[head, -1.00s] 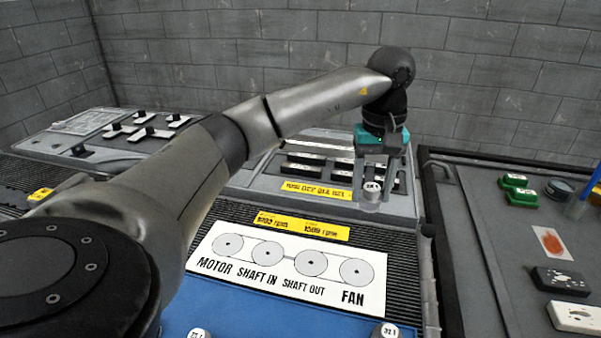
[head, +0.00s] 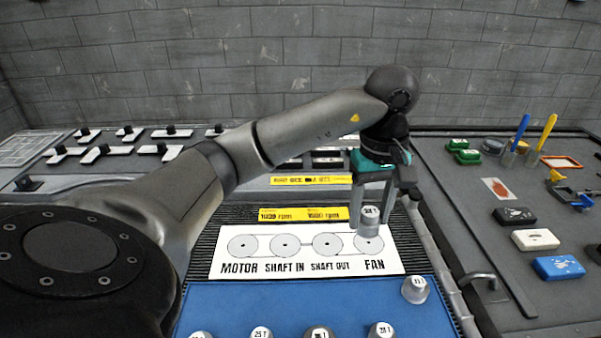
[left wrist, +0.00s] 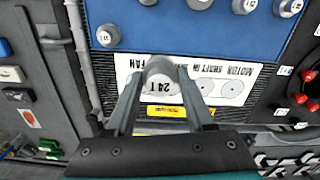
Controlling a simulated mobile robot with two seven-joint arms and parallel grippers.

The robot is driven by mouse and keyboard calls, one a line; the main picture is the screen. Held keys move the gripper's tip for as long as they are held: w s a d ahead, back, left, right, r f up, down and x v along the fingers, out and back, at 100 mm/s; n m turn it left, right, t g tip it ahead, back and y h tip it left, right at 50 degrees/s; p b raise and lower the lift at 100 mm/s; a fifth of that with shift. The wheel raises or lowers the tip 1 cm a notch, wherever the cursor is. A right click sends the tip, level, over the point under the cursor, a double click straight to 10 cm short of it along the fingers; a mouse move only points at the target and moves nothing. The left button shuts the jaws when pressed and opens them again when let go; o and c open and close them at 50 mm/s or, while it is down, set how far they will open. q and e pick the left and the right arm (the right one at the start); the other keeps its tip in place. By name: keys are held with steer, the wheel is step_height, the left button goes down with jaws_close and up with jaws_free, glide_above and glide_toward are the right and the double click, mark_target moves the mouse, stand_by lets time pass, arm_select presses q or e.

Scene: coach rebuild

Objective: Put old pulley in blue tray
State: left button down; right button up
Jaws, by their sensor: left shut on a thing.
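My left gripper (head: 371,212) is shut on a grey metal pulley with a white label on top; the label reads 24 T in the left wrist view (left wrist: 160,82). The held pulley (head: 370,222) appears over the FAN circle of the white diagram plate (head: 305,265). How high it is above the plate is hard to tell. The blue tray (head: 300,300) lies in front of the plate, with several grey pulleys on it, one (head: 415,290) at its right end. The blue tray also shows at the top of the left wrist view (left wrist: 190,32). My right gripper is not in view.
Yellow rpm labels (head: 322,214) lie behind the plate. A grey panel with black knobs (head: 120,165) stands behind. At right, a dark bench holds green blocks (head: 460,150), a blue box (head: 558,267) and tools. A metal rail (head: 440,250) runs between.

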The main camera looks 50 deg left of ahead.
arm_select(q)
steer(key=shift+s+d+f, duration=0.1)
steer(key=shift+f, duration=0.1)
steer(key=b, duration=0.2)
glide_above(354, 294)
step_height(354, 294, down, 15)
steer(key=shift+r, duration=0.15)
steer(key=shift+f, duration=2.5)
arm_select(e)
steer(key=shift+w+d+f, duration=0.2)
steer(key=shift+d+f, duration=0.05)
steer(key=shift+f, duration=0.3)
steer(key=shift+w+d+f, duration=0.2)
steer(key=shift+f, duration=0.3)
arm_select(q)
steer(key=shift+f+b, duration=0.15)
steer(key=shift+b, duration=0.15)
steer(key=shift+c, duration=1.3)
jaws_free()
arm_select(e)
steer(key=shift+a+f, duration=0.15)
